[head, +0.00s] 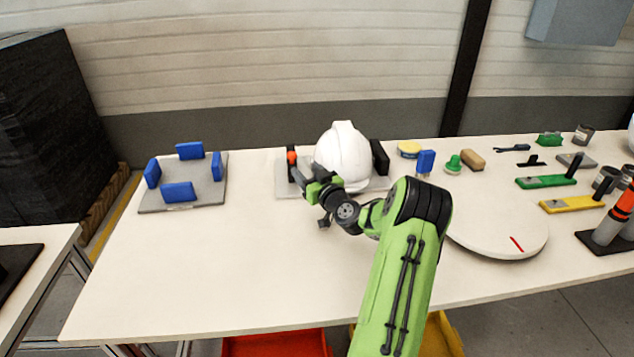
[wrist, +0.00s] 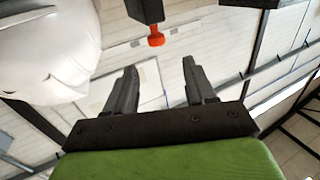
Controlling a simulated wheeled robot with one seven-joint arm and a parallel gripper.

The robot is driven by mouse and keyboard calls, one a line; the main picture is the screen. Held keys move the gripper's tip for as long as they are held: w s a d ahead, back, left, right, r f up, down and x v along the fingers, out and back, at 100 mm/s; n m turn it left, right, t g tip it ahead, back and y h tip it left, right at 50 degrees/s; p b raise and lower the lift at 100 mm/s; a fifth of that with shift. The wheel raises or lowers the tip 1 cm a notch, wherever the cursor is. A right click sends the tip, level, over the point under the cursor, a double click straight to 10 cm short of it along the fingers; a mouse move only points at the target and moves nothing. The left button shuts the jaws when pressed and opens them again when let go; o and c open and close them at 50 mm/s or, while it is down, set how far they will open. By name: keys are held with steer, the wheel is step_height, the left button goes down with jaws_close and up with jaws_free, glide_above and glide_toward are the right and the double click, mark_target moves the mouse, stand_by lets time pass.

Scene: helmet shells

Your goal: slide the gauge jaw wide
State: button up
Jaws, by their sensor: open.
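The gauge is a pale grey plate (head: 284,187) on the table with a white helmet shell (head: 342,155) on it. A black jaw (head: 292,169) with an orange knob (head: 291,156) stands left of the shell; a black block (head: 380,157) stands at its right. My gripper (head: 304,177) is by the left jaw, partly hidden by my wrist. In the wrist view, the two open fingers (wrist: 160,84) point toward the orange knob (wrist: 155,40) and black jaw (wrist: 146,10), with nothing between them. The helmet (wrist: 45,50) fills the upper left there.
A grey plate with several blue blocks (head: 178,193) lies left. A round white turntable (head: 497,235) with a red mark is right of my arm. A blue block (head: 426,161), green knob (head: 453,164) and tan block (head: 473,160) sit behind it. The table front left is clear.

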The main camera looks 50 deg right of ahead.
steer(key=v, duration=0.6)
steer(key=shift+b, duration=0.3)
